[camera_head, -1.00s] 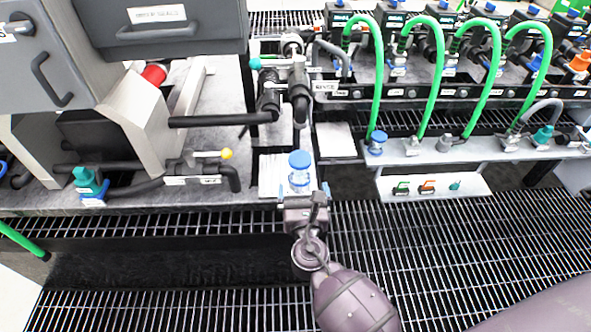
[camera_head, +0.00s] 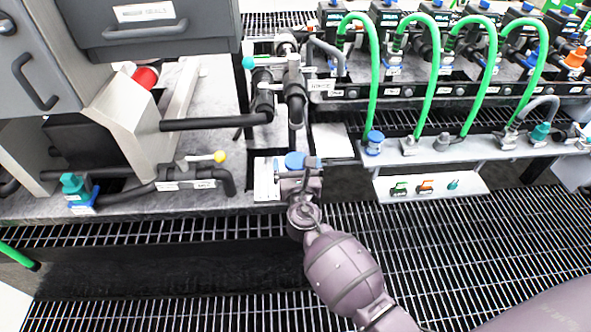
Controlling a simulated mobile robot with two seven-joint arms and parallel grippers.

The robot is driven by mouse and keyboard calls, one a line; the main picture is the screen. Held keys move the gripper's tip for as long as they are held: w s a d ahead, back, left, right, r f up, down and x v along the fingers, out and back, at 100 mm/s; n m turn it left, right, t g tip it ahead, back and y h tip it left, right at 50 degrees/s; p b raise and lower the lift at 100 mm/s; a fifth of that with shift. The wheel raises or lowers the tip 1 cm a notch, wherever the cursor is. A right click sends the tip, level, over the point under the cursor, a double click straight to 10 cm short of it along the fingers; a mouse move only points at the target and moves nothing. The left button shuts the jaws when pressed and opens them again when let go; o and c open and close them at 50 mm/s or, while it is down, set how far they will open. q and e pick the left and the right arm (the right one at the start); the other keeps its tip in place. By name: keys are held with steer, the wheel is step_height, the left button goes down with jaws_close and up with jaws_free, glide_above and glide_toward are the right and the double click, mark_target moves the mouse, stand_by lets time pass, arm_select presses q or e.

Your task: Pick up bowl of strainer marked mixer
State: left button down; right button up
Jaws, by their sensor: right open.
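A small clear bowl with a blue top (camera_head: 294,160) stands at the front edge of the left bench, below the dark vertical pipe. I take it for the strainer bowl, but no mixer marking on it can be read. My right gripper (camera_head: 296,168) reaches it from the front. Its fingers are apart, one on each side of the bowl, and its body hides the bowl's lower part. I cannot tell whether the fingers touch it. A similar blue-topped bowl (camera_head: 374,143) stands on the right shelf under a green hose. My left gripper is not in view.
A yellow-knobbed valve (camera_head: 219,157) and dark pipe lie left of my gripper. A black horizontal pipe (camera_head: 215,122) and a vertical pipe (camera_head: 296,105) stand behind it. Green hoses (camera_head: 430,80) arch at the right. The grated floor (camera_head: 450,240) in front is open.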

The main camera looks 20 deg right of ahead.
steer(key=shift+w+d+r, duration=0.1)
steer(key=shift+w+d, duration=0.05)
steer(key=shift+w, duration=0.3)
steer(key=c, duration=1.1)
steer(key=shift+c, duration=0.2)
steer(key=shift+r, duration=0.1)
